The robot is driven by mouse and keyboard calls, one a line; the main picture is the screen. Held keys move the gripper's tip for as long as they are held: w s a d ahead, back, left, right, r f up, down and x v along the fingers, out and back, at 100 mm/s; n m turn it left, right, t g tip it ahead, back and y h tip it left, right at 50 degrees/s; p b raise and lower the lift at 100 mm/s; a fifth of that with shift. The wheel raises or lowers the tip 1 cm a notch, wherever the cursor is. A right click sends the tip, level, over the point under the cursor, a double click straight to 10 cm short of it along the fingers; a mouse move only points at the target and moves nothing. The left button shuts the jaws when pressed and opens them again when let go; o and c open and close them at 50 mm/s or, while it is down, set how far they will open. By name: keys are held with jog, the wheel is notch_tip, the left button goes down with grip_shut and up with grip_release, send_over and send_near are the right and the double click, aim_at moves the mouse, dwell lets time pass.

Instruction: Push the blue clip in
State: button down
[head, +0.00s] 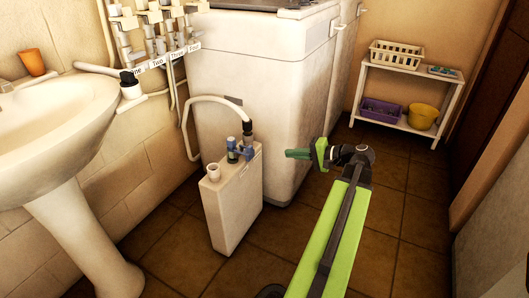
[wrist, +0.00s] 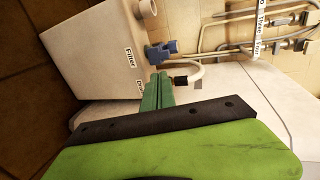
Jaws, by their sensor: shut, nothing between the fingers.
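The box carries labels, one reading "Filter".
A white hose (head: 205,99) loops from the box toward the wall pipes. A white washing machine (head: 262,100) stands behind the box. A washbasin (head: 50,125) is at left. A shelf (head: 405,95) with baskets and a yellow bucket (head: 422,117) is at back right. Floor at right is clear.

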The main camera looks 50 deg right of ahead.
jog(key=b, duration=0.3)
send_near(252, 149)
notch_tip(252, 149, down, 2)
jog(key=w, duration=0.2)
jog(key=shift+w+a+r, duration=0.1)
jog(key=shift+w+a, duration=0.2)
jog(key=shift+w, duration=0.35)
jog(key=shift+w+a+f, duration=0.1)
jog(key=shift+w+a, duration=0.15)
jog(key=shift+w, duration=0.45)
jog(key=shift+w+a+r, duration=0.1)
jog(key=shift+w+a, duration=0.2)
jog(key=shift+w, duration=0.35)
jog(key=shift+d, duration=0.1)
